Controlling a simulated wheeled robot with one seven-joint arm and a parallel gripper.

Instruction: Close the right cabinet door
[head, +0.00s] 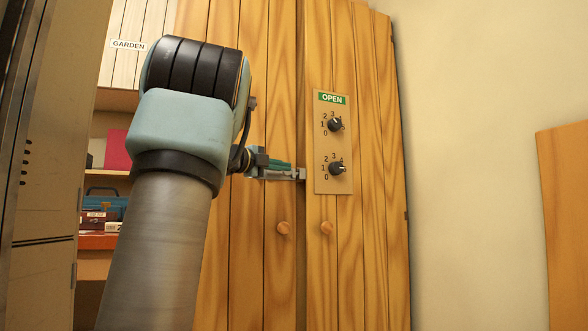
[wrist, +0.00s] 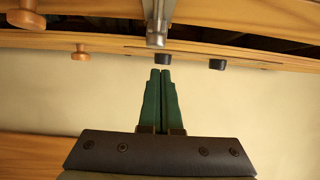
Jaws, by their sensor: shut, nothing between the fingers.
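The right cabinet door (head: 372,230) is tall and of wooden planks, with a round wooden knob (head: 326,228) and a plate (head: 332,182) with two black dials and a green "OPEN" label. The left cabinet door (head: 235,270) stands beside it with its own knob (head: 284,228). In the wrist view a dark gap shows behind the right door's edge (wrist: 120,47), so it looks slightly ajar. My gripper (head: 290,172) is shut and empty by the seam between the doors. In the wrist view its green fingertips (wrist: 160,72) are just short of a black dial (wrist: 162,59); contact is unclear.
A grey metal bar (wrist: 158,25) crosses the seam above my fingertips in the wrist view. Open shelves (head: 100,240) with boxes stand at left, beside a grey metal panel (head: 50,160). Bare wall (head: 470,180) and a wooden panel (head: 566,220) are at right.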

